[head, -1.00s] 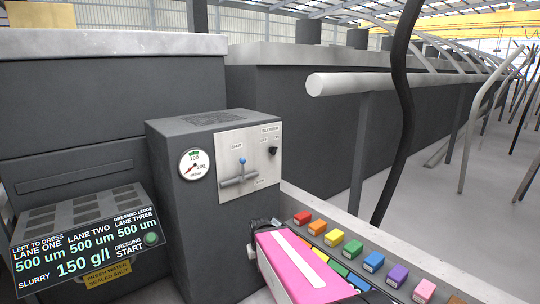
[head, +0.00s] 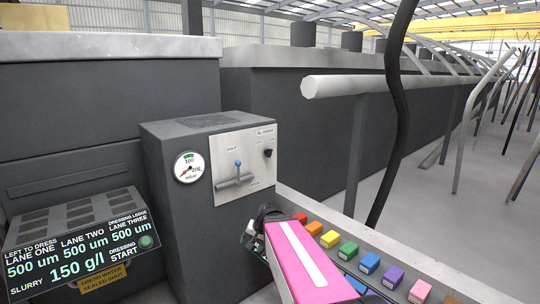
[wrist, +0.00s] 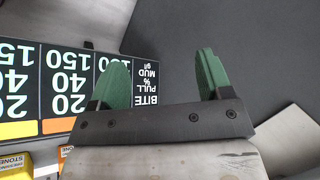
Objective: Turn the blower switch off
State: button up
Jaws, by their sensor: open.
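The blower switch (head: 268,152) is a small black knob under a BLOWER label, at the upper right of a pale metal panel (head: 225,192) on a dark grey cabinet. Its exact setting is too small to read. My gripper (head: 252,228) is below the panel's lower right edge in the head view, apart from the switch and partly hidden by my pink arm. In the wrist view my gripper (wrist: 162,62) shows two green fingers spread apart with nothing between them. The switch is not in the wrist view.
A blue-knobbed lever (head: 238,164) sits left of the switch on the same panel. A round mbar gauge (head: 189,167) is further left. Several coloured blocks (head: 330,239) line a ledge at right. A black hose (head: 398,110) hangs at right. A lettered board (wrist: 75,85) shows in the wrist view.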

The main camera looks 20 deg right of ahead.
jog(key=w+d+r+m+t+y, duration=0.2)
jog(key=w+d+r+m+t, duration=0.15)
jog(key=w+r, duration=0.3)
jog(key=m+t, duration=1)
jog(key=m, duration=0.3)
send_near(271, 154)
jog(key=shift+y, duration=0.4)
jog(key=x, duration=1.1)
jog(key=shift+w+d, duration=0.1)
jog(key=shift+d, duration=0.2)
jog(key=shift+c, duration=0.3)
jog(key=shift+f, duration=0.1)
jog(key=c, duration=0.9)
